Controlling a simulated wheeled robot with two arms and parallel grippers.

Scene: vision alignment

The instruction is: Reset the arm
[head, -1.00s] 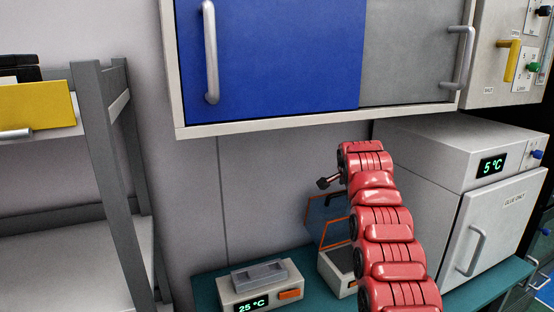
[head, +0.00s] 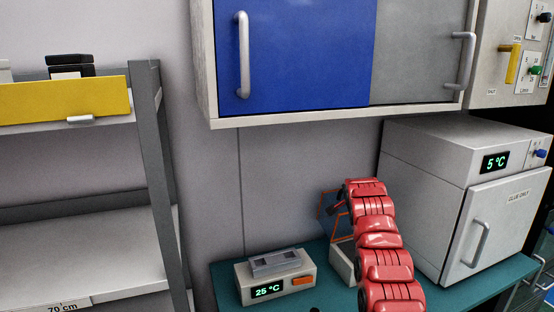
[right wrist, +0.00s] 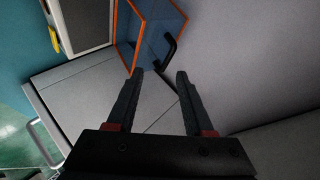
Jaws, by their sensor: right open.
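My red segmented right arm (head: 378,250) rises from the bottom edge in the head view, over the teal bench. Its gripper is mostly hidden behind the arm in that view. In the right wrist view my right gripper (right wrist: 159,78) is open, with two dark fingers apart and nothing between them. Beyond the fingertips is a blue panel with an orange edge and a black handle (right wrist: 172,42). The orange-edged lid (head: 328,212) also shows in the head view, partly behind the arm. My left gripper is not in view.
A white heater reading 25 °C (head: 275,280) sits left of the arm on the teal bench (head: 228,284). A white fridge reading 5 °C (head: 440,185) stands right. A blue-and-grey wall cabinet (head: 300,50) hangs above. A grey shelf with a yellow-fronted drawer (head: 60,101) is left.

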